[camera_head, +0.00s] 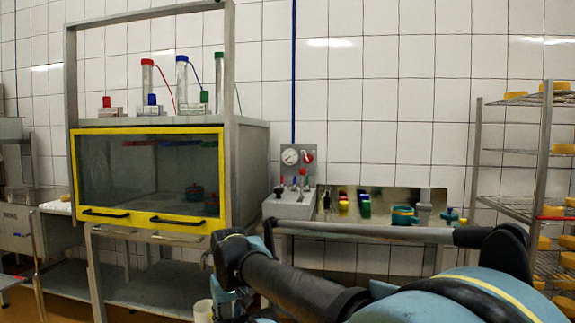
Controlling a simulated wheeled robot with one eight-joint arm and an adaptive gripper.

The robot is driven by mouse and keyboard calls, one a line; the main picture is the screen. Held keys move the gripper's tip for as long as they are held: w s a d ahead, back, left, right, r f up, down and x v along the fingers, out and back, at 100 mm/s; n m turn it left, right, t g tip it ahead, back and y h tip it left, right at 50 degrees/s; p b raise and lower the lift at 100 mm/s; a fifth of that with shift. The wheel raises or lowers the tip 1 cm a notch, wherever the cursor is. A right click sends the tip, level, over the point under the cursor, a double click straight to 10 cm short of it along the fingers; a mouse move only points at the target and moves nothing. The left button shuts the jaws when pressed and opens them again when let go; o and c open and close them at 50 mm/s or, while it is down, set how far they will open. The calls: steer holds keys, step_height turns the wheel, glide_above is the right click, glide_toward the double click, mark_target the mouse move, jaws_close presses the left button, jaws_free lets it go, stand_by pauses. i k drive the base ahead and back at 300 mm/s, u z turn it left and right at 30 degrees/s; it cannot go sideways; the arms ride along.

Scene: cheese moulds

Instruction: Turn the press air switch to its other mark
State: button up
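A grey panel on the tiled wall carries a round white gauge (291,157) and a red knob (308,157) just right of it. The knob looks like the press air switch, but its marks and pointer are too small to read. Below the panel, a grey control box (289,204) has small levers with red and dark tips. Parts of my arm cross the lower middle and right of the view, in front of the bench and below the panel. I cannot make out my gripper's fingers. Nothing of mine touches the knob.
A cabinet with a yellow-framed window (150,133) stands left of the panel, with tubes (182,86) on top. A bench right of the box holds small coloured containers (364,206). A wire rack (545,140) with yellow cheeses stands far right.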

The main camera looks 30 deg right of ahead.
mark_target(308, 159)
steer(key=u, duration=1.5)
steer(key=k, duration=0.75)
steer(key=z, duration=1.5)
steer(key=i, duration=1)
steer(key=u, duration=0.1)
